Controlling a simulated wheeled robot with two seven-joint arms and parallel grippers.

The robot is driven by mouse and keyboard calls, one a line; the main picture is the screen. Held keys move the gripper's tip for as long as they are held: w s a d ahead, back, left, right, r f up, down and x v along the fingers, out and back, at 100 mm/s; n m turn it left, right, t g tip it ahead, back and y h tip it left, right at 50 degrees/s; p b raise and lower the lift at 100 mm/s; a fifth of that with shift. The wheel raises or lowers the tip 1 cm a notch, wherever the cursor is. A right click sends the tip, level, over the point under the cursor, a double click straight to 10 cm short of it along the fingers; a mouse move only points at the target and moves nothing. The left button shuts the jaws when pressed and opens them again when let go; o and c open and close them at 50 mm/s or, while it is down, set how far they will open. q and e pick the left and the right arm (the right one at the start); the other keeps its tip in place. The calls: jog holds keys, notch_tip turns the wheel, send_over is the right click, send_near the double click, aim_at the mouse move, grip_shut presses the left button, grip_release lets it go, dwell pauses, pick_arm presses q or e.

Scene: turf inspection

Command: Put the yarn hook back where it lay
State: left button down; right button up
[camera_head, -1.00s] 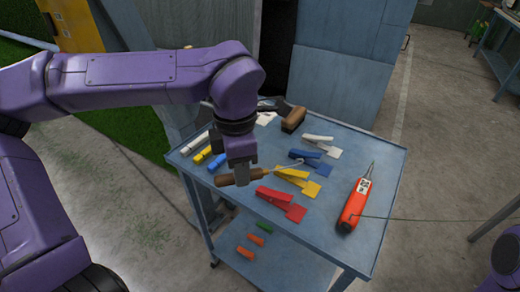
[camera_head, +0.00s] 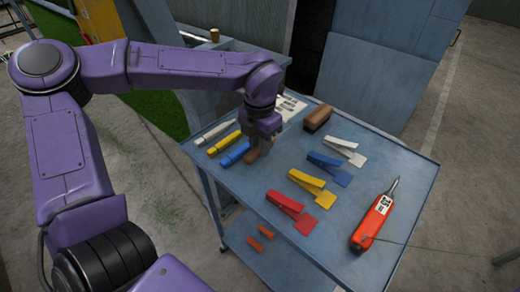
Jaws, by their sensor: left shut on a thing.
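My left gripper (camera_head: 259,147) points down over the far left part of the blue cart top (camera_head: 300,240). It is shut on the yarn hook, whose brown wooden handle (camera_head: 250,156) sticks out toward the front left. The gripper hides the rest of the hook, and I cannot tell whether the handle touches the cart top. The handle is beside the blue marker (camera_head: 233,154). My right gripper is out of view.
White (camera_head: 217,132) and yellow (camera_head: 224,142) markers lie left of the gripper. A printed white sheet (camera_head: 291,106) and a brown block (camera_head: 317,118) are behind. White (camera_head: 344,150), blue (camera_head: 329,168), yellow (camera_head: 312,187) and red (camera_head: 292,206) clips and an orange tool (camera_head: 372,223) lie right.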

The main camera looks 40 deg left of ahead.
pick_arm(q)
jog(key=f, duration=0.4)
jog(key=shift+w+a, duration=0.2)
jog(key=shift+w, duration=0.15)
jog(key=shift+f, duration=0.1)
jog(key=c, duration=0.9)
grip_release()
jog(key=shift+f, duration=0.1)
jog(key=shift+c, duration=0.2)
notch_tip(320, 180, up, 12)
jog(key=shift+r, duration=0.25)
